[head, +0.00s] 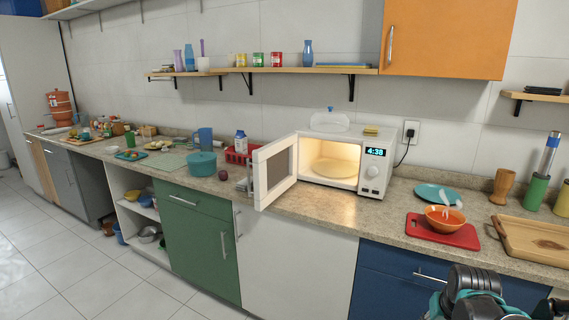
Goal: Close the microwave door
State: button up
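The white microwave (346,161) stands on the speckled counter, its lit inside showing a round plate. Its clock reads 4:38. The microwave door (274,172) is wide open, hinged on the left and swung out toward the counter's front edge. Part of my arm, dark with teal parts, shows at the bottom right, in front of the blue cabinet and well apart from the door. I cannot make out the fingertips of my gripper in the head view.
A red board (462,238) with an orange bowl (445,219) lies right of the microwave, near a teal plate (432,191) and wooden board (535,243). A teal pot (202,164) and red onion (223,175) stand left of the door. A wall shelf (290,70) runs above. Floor at lower left is clear.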

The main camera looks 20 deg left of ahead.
aim_at(275, 165)
jog(key=i+j+z, duration=0.15)
jog(key=j+z, duration=0.15)
jog(key=j, duration=1.75)
jog(key=k+j+z, duration=0.1)
jog(key=j+z, duration=0.2)
jog(key=j, duration=1.7)
jog(key=j+z, duration=0.2)
jog(key=j, duration=0.3)
jog(key=k+j+z, duration=0.1)
jog(key=k, duration=0.25)
